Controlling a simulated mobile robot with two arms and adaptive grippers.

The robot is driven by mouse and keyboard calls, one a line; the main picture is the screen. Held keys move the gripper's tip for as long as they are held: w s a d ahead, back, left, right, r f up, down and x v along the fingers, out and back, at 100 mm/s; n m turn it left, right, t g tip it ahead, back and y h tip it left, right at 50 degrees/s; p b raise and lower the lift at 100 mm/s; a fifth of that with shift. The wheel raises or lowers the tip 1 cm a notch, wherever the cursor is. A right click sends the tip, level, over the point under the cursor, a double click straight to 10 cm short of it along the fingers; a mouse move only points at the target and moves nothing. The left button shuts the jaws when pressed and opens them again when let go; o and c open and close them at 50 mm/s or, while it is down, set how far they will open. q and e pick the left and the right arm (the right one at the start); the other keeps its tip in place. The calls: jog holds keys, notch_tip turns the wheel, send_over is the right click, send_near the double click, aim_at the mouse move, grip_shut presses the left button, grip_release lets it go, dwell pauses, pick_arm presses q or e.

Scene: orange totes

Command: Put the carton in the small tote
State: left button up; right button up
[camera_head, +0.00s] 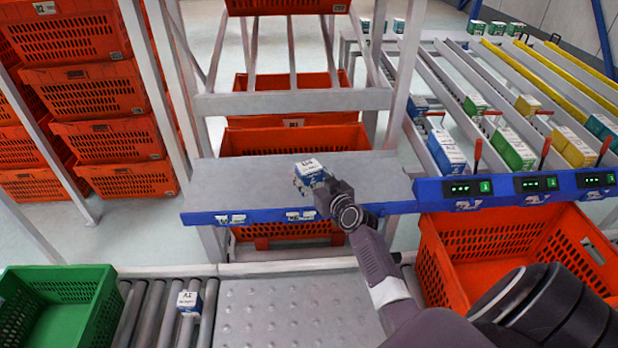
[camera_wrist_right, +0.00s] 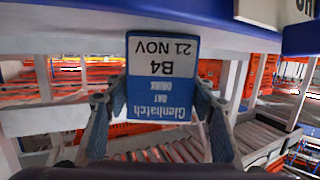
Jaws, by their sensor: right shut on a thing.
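A blue and white carton (camera_head: 309,170) is at the grey shelf in the middle of the head view. My right gripper (camera_head: 328,190) is shut on it. In the right wrist view the carton (camera_wrist_right: 162,75) sits between the two fingers of the gripper (camera_wrist_right: 157,112), its label reading B4, 21 NOV and Glenhatch oat drink. I cannot tell whether its base touches the shelf. A green tote (camera_head: 62,276) stands at the lower left, the smallest tote in full colour there; the part of its inside that shows looks empty. My left gripper is not in view.
Another small carton (camera_head: 190,301) stands on the rollers beside the green tote. A large orange tote (camera_head: 470,262) is at the right, partly behind my arm. The shelf (camera_head: 235,185) has a blue front edge. Sloped lanes with cartons lie at upper right; orange totes are stacked at left.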

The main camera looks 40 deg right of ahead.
jog(key=shift+r, duration=0.1)
jog(key=o, duration=1.4)
jog(key=shift+f, duration=0.2)
